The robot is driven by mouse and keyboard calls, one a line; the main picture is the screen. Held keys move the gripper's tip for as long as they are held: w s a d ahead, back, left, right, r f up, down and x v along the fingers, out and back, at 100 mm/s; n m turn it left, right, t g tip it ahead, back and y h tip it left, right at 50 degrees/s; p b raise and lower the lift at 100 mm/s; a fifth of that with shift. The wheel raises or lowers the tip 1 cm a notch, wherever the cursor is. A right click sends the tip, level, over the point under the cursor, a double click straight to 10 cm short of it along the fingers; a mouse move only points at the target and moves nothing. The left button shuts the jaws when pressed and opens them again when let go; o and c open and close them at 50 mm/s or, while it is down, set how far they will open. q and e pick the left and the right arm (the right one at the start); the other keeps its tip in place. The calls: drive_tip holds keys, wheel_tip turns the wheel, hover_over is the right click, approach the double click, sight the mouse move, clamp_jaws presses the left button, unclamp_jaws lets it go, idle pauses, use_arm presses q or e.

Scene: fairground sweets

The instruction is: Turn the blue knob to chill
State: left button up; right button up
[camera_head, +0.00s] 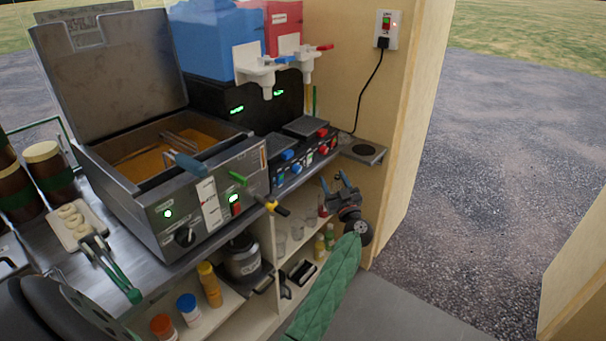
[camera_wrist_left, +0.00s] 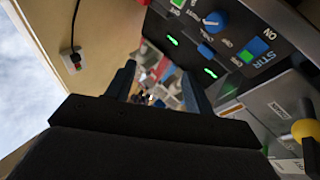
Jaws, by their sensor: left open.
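The blue knob (camera_head: 295,167) is on the front panel of the black drinks machine (camera_head: 262,100) in the head view. In the left wrist view the blue knob (camera_wrist_left: 213,20) shows near the top with a white pointer mark; the lettering around it is too small to read surely. A blue-and-green switch (camera_wrist_left: 255,48) marked STIR sits beside it. My left gripper (camera_head: 342,184) is open and empty, to the right of the panel and a little lower, apart from it. Its two fingers (camera_wrist_left: 158,90) stand spread in the left wrist view. My right gripper is not seen.
A fryer (camera_head: 195,205) with an open lid stands left of the drinks machine. A small round-holed shelf (camera_head: 362,152) juts from the wall above my left gripper. Shelves with bottles (camera_head: 209,285) lie below the counter. A yellow-tipped tap (camera_head: 276,207) sticks out from the fryer's front.

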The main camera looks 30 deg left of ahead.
sight(299, 171)
use_arm(q)
drive_tip(key=a+f+n+g, duration=0.1)
drive_tip(key=a+g, duration=0.2)
drive_tip(key=a, duration=0.1)
drive_tip(key=w+a+f+n+g+p, duration=0.1)
drive_tip(key=a+n+g, duration=0.1)
drive_tip(key=a+g, duration=0.1)
drive_tip(key=w+a+n+g, duration=0.1)
drive_tip(key=a+g, duration=0.2)
drive_tip(key=a, duration=0.2)
drive_tip(key=shift+f+g+p, duration=0.35)
drive_tip(key=shift+f+g, duration=0.05)
drive_tip(key=shift+a+f, duration=0.1)
drive_tip(key=shift+a, duration=0.5)
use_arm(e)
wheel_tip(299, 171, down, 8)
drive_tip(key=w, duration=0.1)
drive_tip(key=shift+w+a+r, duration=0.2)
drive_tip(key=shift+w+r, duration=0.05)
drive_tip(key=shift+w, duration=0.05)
use_arm(q)
drive_tip(key=c, duration=1)
drive_tip(key=shift+n, duration=0.3)
